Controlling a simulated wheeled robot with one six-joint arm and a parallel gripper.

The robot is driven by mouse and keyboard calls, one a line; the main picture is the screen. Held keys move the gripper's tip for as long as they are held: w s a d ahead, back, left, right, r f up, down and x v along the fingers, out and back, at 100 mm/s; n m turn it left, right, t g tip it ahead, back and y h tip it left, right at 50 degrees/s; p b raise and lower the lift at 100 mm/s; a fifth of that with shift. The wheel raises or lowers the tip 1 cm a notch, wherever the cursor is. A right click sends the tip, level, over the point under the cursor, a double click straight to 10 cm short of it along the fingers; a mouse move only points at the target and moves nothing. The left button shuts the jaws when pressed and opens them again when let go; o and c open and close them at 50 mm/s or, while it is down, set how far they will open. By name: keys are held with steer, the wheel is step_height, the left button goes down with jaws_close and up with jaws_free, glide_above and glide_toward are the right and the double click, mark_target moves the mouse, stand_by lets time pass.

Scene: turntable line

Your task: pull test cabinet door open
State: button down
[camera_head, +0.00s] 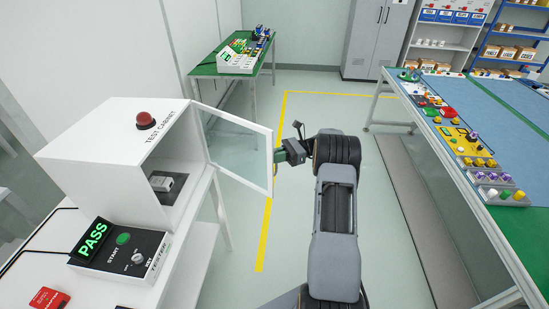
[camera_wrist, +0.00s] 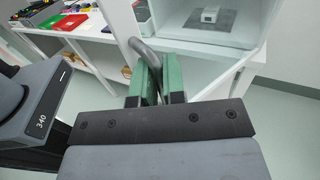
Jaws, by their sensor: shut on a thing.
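The white test cabinet (camera_head: 105,170) stands on the bench at the left, with a red dome on top. Its clear, white-framed door (camera_head: 271,172) is swung well open, out to the right. My gripper (camera_head: 281,155) is at the door's free edge. In the wrist view, the green fingers of my gripper (camera_wrist: 155,85) are shut on the curved grey door handle (camera_wrist: 146,50). The fingers hide part of the handle. A small white device (camera_head: 168,184) sits on a dark pad inside the cabinet; it also shows in the wrist view (camera_wrist: 210,14).
A tester (camera_head: 140,252) with a lit green PASS display stands before the cabinet. A red card (camera_head: 48,298) lies on the bench. A green-topped table (camera_head: 205,70) stands behind. A long workbench (camera_head: 500,215) with parts runs along the right. The floor between is clear.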

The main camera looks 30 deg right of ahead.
steer(key=shift+r, duration=0.15)
steer(key=c, duration=1.2)
jaws_free()
steer(key=shift+c, duration=0.2)
